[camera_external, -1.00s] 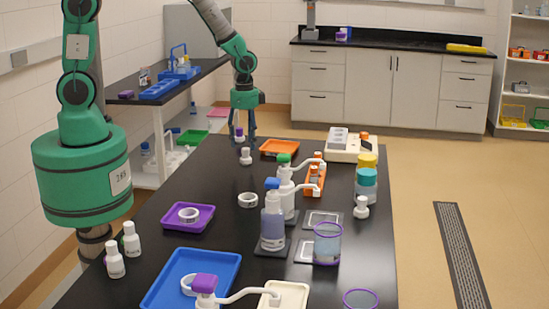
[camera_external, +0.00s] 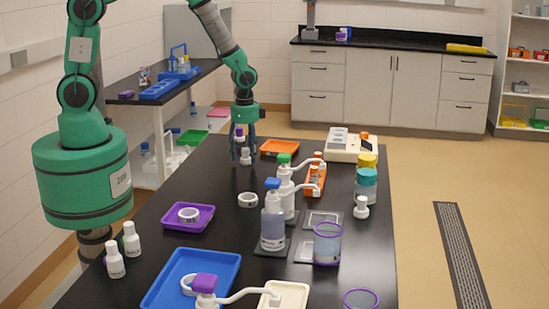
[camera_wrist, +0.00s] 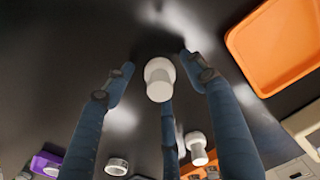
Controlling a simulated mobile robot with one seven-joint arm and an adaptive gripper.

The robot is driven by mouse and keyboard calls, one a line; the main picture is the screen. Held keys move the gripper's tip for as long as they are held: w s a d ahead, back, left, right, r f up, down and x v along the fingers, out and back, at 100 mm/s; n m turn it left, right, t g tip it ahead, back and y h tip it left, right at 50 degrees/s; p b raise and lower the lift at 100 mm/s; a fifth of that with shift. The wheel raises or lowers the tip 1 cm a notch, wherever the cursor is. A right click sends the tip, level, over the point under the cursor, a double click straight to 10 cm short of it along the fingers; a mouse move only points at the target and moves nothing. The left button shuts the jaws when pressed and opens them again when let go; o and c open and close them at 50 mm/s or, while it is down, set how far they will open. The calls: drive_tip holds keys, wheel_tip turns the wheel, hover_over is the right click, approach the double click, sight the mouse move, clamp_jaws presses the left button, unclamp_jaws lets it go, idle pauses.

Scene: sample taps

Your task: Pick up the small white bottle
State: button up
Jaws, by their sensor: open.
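A small white bottle (camera_external: 246,159) with a rounded white top stands on the black table, at its far left part in the external view. My gripper (camera_external: 243,152) points down over it, with its dark blue-grey fingers spread around it. In the wrist view the white bottle (camera_wrist: 160,78) shows from above between the open fingertips of my gripper (camera_wrist: 157,72). I cannot tell whether any finger touches it. Similar white bottles stand at the front left (camera_external: 115,260), beside it (camera_external: 131,238), and on the right side (camera_external: 361,208).
An orange tray (camera_external: 268,152) lies just right of my gripper; it also shows in the wrist view (camera_wrist: 245,50). A white ring (camera_external: 248,200) and green-capped dispenser (camera_external: 285,190) stand nearer.

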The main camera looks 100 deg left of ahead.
sight(244, 149)
drive_tip(key=shift+c, duration=0.3)
drive_tip(key=c, duration=1.2)
drive_tip(key=shift+r, duration=0.5)
drive_tip(key=r, duration=0.2)
drive_tip(key=shift+s+d+r+p, duration=0.1)
drive_tip(key=shift+s+r+p, duration=0.1)
drive_tip(key=shift+r+p, duration=0.2)
drive_tip(key=s+d, duration=0.2)
drive_tip(key=s, duration=0.2)
drive_tip(key=s+d, duration=0.2)
drive_tip(key=s, duration=0.3)
drive_tip(key=s+d+r+p, duration=0.1)
drive_tip(key=s+d, duration=0.1)
drive_tip(key=s, duration=0.3)
drive_tip(key=shift+d+r, duration=0.1)
drive_tip(key=shift+d, duration=0.2)
